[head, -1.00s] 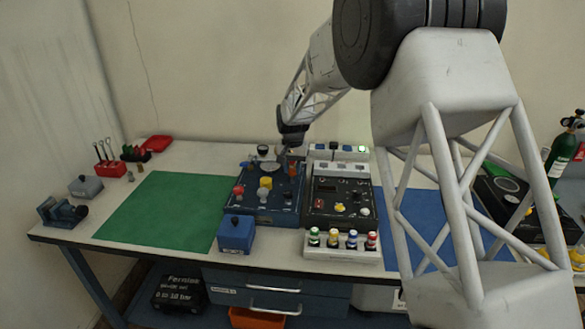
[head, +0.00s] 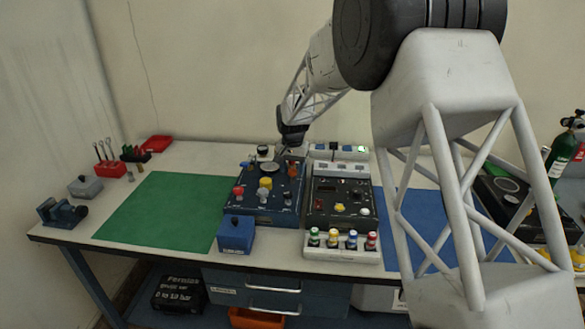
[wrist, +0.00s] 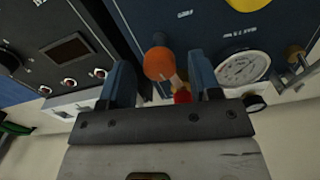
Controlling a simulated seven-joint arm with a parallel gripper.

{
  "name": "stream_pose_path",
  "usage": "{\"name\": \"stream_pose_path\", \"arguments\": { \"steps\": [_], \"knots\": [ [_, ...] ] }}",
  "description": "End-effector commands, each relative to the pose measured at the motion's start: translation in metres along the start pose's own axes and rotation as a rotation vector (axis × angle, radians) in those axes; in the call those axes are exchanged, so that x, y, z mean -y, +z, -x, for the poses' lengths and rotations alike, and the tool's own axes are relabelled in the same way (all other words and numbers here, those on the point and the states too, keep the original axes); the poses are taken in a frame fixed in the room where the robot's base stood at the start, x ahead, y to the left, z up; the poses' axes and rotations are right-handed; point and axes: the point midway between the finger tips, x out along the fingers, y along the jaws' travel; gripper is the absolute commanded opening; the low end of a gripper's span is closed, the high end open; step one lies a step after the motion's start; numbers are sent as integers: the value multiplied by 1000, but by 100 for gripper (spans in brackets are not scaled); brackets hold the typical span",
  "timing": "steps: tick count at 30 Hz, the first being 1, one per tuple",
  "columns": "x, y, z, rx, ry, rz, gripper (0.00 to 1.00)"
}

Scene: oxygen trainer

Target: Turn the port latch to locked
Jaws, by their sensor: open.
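The blue trainer panel (head: 262,207) stands on the bench left of a black panel. In the wrist view, an orange round knob (wrist: 158,63) sits on the blue panel (wrist: 205,22), with a short pale piece and a red tip (wrist: 182,94) beside it. This looks like the port latch, but I cannot read its label or its setting. The orange part also shows in the head view (head: 293,168). My gripper (wrist: 162,80) is open, one finger on each side of the orange knob. I cannot tell whether either finger touches it. In the head view my gripper's fingers are hard to make out.
The black panel (head: 340,207) is right of the blue one. A small blue box (head: 236,234) stands in front. The green mat (head: 160,212) is clear.

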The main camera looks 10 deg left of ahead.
Motion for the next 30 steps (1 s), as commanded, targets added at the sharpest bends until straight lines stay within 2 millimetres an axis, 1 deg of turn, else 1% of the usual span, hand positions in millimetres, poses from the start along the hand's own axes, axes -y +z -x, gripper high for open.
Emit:
{"name": "stream_pose_path", "arguments": {
  "steps": [6, 11, 17, 24, 30],
  "knots": [
    [0, 0, 1, 0, 0, 0, 57],
    [0, 0, 10, -1, -1, 0, 57],
    [0, 0, 32, -1, 0, 0, 57],
    [0, 0, 62, -2, -1, 0, 57],
    [0, 0, 76, 0, 0, 0, 57]
  ]
}}
